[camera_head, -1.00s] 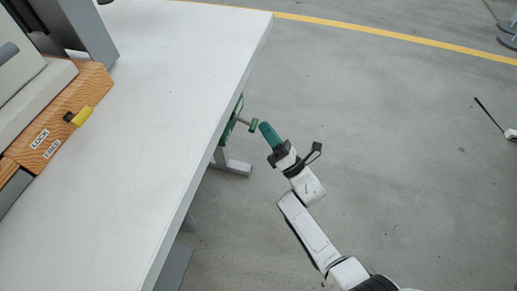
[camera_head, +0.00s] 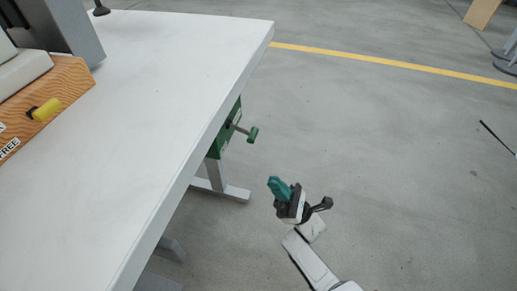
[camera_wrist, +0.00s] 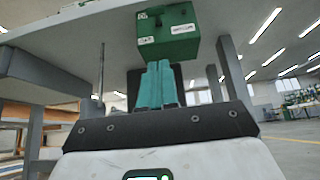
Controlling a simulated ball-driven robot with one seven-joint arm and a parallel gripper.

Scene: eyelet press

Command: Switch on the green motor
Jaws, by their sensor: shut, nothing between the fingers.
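The green motor (camera_head: 224,132) is a green box under the edge of the white table, partly hidden by the tabletop in the head view. A lever with a green handle (camera_head: 252,135) sticks out from its side toward the right. In the wrist view the motor (camera_wrist: 168,33) hangs under the tabletop, with pale labels on its front, above and beyond my fingers. My gripper (camera_head: 273,181) has teal fingers. It is shut and empty, to the lower right of the lever and apart from it. The fingers (camera_wrist: 158,66) are together in the wrist view.
The white table (camera_head: 150,100) fills the left side, with grey legs (camera_head: 216,172) below its edge. A wooden block with a yellow knob (camera_head: 46,109) and LOCK/FREE labels stands on it. The grey floor (camera_head: 400,150) right of the table is clear around my arm.

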